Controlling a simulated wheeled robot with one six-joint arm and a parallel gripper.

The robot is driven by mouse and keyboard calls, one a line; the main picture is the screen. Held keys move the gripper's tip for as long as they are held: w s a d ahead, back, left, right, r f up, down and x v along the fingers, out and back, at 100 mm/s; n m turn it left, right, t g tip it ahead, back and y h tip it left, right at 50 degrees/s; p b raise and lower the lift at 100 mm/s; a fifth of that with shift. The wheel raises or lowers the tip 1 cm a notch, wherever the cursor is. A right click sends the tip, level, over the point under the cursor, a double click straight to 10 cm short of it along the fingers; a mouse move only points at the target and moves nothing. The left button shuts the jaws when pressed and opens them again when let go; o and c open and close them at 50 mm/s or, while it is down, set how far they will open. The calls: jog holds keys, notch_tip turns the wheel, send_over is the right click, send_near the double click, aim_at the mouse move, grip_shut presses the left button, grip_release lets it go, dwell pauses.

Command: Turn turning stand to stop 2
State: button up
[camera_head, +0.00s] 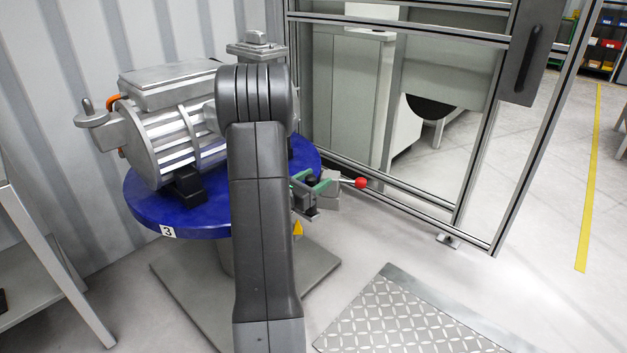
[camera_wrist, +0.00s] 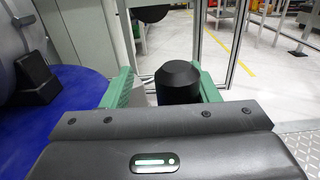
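The turning stand has a round blue table (camera_head: 190,219) on a grey pedestal, with a label "3" (camera_head: 168,231) on its near rim. The blue table also fills the left of the wrist view (camera_wrist: 60,105). A grey finned drive unit (camera_head: 165,135) sits on it. My gripper (camera_head: 314,186) is at the table's right edge, its green fingers apart. In the wrist view, a black knob (camera_wrist: 178,82) stands between the fingers, with a gap at the left finger; contact at the right finger is unclear. A lever with a red ball (camera_head: 360,183) shows just beyond the gripper. My arm hides part of the table.
A yellow pointer (camera_head: 298,229) shows below the table's right side. A framed glass guard (camera_head: 475,130) stands close behind and right. A patterned metal floor plate (camera_head: 400,320) lies at front right. A grey bench (camera_head: 45,270) stands at left.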

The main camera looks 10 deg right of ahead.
jog(key=p+v, duration=0.2)
jog(key=v, duration=1.1)
jog(key=shift+s+a, duration=0.25)
jog(key=shift+a, duration=0.1)
jog(key=shift+c, duration=0.2)
